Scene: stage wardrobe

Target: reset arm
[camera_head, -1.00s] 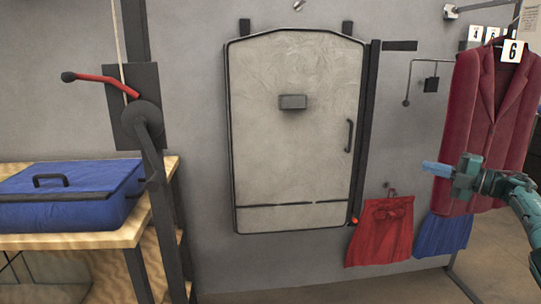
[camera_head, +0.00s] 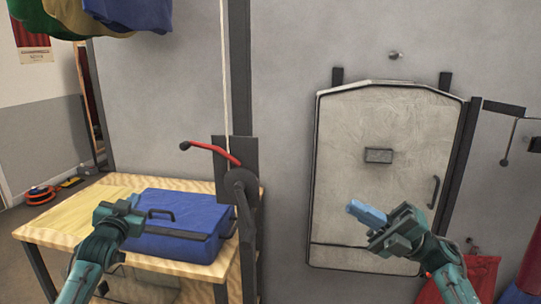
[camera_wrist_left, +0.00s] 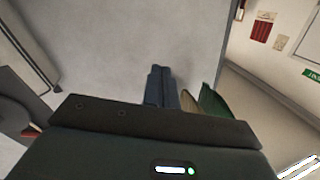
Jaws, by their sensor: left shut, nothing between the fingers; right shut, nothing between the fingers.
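My left gripper (camera_head: 131,203) is in the lower left of the head view, in front of the blue case on the wooden table. In the left wrist view its fingers (camera_wrist_left: 161,85) are together with nothing between them. My right gripper (camera_head: 362,213) is in the lower right of the head view, in front of the pale wall door. Its light blue fingers are shut and empty, pointing up and to the left.
The blue case (camera_head: 184,220) with a dark handle lies on the wooden table (camera_head: 60,215). A winch with a red-handled crank (camera_head: 215,151) stands beside it. The pale door (camera_head: 395,125) is shut. Coloured cloth bundles (camera_head: 140,15) hang at upper left.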

